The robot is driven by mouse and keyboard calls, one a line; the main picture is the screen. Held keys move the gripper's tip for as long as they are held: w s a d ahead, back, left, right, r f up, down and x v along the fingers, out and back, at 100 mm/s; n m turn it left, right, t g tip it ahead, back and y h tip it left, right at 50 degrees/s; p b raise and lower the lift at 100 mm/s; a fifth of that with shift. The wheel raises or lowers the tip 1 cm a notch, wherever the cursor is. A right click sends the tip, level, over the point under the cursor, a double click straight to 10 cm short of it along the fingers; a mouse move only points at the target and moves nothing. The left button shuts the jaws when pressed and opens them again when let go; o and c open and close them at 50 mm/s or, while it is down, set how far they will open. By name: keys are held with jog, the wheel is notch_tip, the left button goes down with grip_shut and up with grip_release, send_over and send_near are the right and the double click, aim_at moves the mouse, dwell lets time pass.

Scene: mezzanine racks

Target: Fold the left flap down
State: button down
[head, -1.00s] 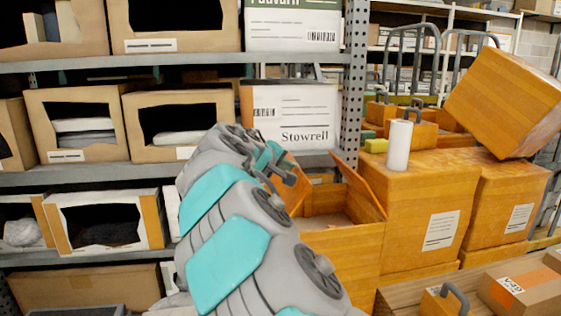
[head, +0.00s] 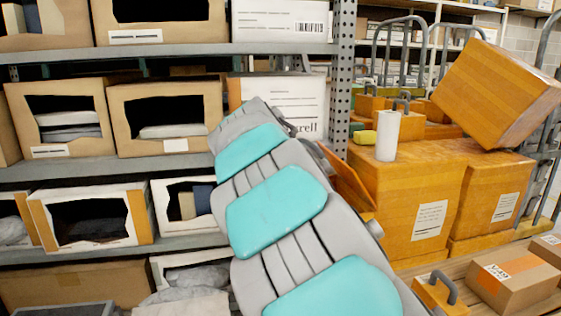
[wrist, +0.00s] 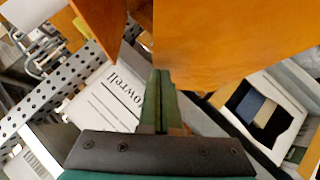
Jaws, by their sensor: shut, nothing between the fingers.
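An orange-brown open box is mostly hidden behind my arm in the head view. Only one raised flap (head: 346,182), on its right side, shows past the arm. The left flap is hidden there. In the wrist view a large orange panel (wrist: 235,40) fills the upper right, just beyond and beside my fingertips, and a narrower orange panel (wrist: 100,22) stands at upper left. I cannot tell for sure which is the left flap, or whether the fingers touch it. My gripper (wrist: 160,75) is shut and empty; in the head view it is hidden.
Shelves with open-fronted cartons (head: 165,115) fill the left, behind my arm. A perforated metal post (head: 342,80) stands behind the box. Closed orange boxes (head: 405,200), a white roll (head: 388,135) and a tilted orange box (head: 498,92) are at right.

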jog(key=w+d+f+m+g+y+b, duration=0.1)
jog(key=d+f+m+g+y+b, duration=0.1)
jog(key=d+f+y, duration=0.3)
jog(key=shift+w+f+m+y, duration=0.2)
jog(key=shift+f+m+y, duration=0.45)
jog(key=shift+f, duration=0.85)
